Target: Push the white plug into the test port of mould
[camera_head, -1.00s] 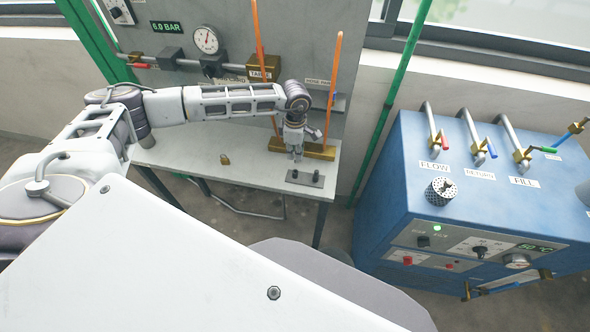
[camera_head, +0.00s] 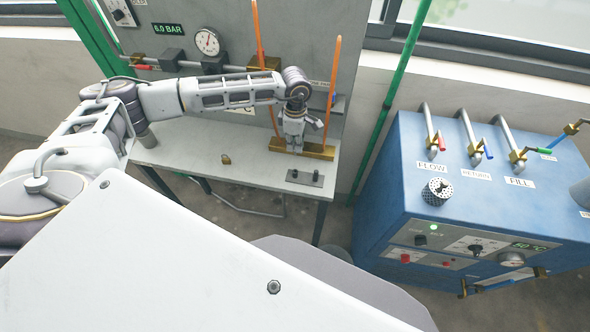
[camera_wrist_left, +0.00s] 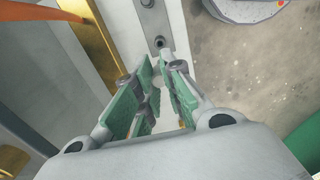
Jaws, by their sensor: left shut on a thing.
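My left gripper (camera_head: 294,150) is above the back right of the workbench, in front of the brass block (camera_head: 318,152). The left wrist view shows its green-padded fingers (camera_wrist_left: 156,80) closed around a small pale piece, likely the white plug, mostly hidden between the pads. Beyond the fingertips is a grey plate (camera_head: 305,178), with one round dark feature (camera_wrist_left: 158,42) visible close ahead in the wrist view. I cannot tell which part is the mould's test port. My right gripper is not in view.
Two upright orange hoses (camera_head: 332,85) rise beside the gripper. A small brass object (camera_head: 226,159) lies on the workbench (camera_head: 185,150). A blue temperature unit (camera_head: 385,180) stands to the right. The bench's front left is clear.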

